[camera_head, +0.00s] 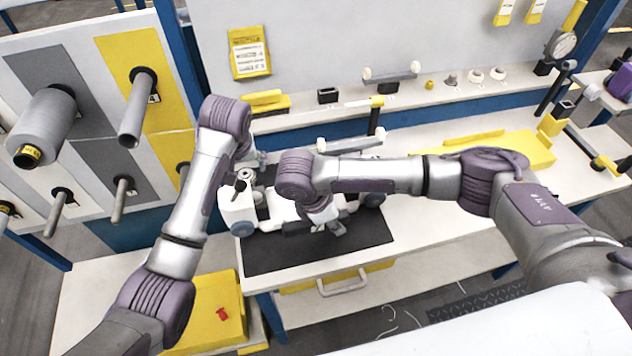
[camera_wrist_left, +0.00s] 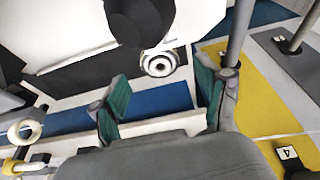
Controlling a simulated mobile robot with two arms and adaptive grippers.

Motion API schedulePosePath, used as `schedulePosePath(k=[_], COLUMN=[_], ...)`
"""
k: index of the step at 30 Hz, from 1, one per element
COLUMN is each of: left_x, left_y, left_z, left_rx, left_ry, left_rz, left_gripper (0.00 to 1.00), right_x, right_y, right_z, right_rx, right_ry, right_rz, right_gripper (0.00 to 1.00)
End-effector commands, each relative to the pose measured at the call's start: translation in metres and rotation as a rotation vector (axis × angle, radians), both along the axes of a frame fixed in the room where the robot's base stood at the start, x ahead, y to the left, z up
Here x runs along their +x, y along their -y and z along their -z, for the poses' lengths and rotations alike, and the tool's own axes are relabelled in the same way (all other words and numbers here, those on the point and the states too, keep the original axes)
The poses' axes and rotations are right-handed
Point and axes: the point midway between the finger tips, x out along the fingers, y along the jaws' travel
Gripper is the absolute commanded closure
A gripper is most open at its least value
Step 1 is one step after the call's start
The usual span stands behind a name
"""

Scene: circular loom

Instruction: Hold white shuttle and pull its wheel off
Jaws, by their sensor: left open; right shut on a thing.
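The white shuttle (camera_head: 282,211) lies on the dark mat, partly hidden by my right arm. Grey wheels show at its near left corner (camera_head: 243,229) and its right end (camera_head: 373,200). My right gripper (camera_head: 322,226) is shut on the shuttle from above, near its middle; the contact is largely hidden. My left gripper (camera_head: 242,182) is over the shuttle's left end. In the left wrist view, its green-padded fingers (camera_wrist_left: 160,72) are apart. A dark round part (camera_wrist_left: 138,20) and a pale ringed hub (camera_wrist_left: 159,63) on the shuttle lie ahead of and between the fingertips.
The dark mat (camera_head: 280,260) lies on the white table (camera_head: 430,220). A rack of spools (camera_head: 45,125) stands at the left. A yellow bin (camera_head: 205,310) is at the lower left. The table between mat and tray is clear.

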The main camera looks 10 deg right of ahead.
Motion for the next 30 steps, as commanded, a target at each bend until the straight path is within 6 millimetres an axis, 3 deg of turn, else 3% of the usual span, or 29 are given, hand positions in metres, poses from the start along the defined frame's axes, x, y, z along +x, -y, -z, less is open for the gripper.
schedulePosePath(k=[7,19,30], left_x=[0.007,0.009,0.009], left_y=[-0.001,-0.001,-0.001], left_z=[0.023,0.028,0.028], left_rx=[0.0,0.0,0.0], left_ry=[-0.001,0.0,0.0], left_rz=[0.0,0.0,0.0], left_gripper=[0.25,0.25,0.85], right_x=[-0.001,-0.001,-0.001], right_y=[0.0,0.0,0.0], right_z=[0.001,0.001,0.001], right_rx=[0.0,-0.001,-0.001], right_ry=[-0.002,-0.002,-0.002], right_rz=[0.0,0.0,0.0], right_gripper=[1.0,1.0,1.0])
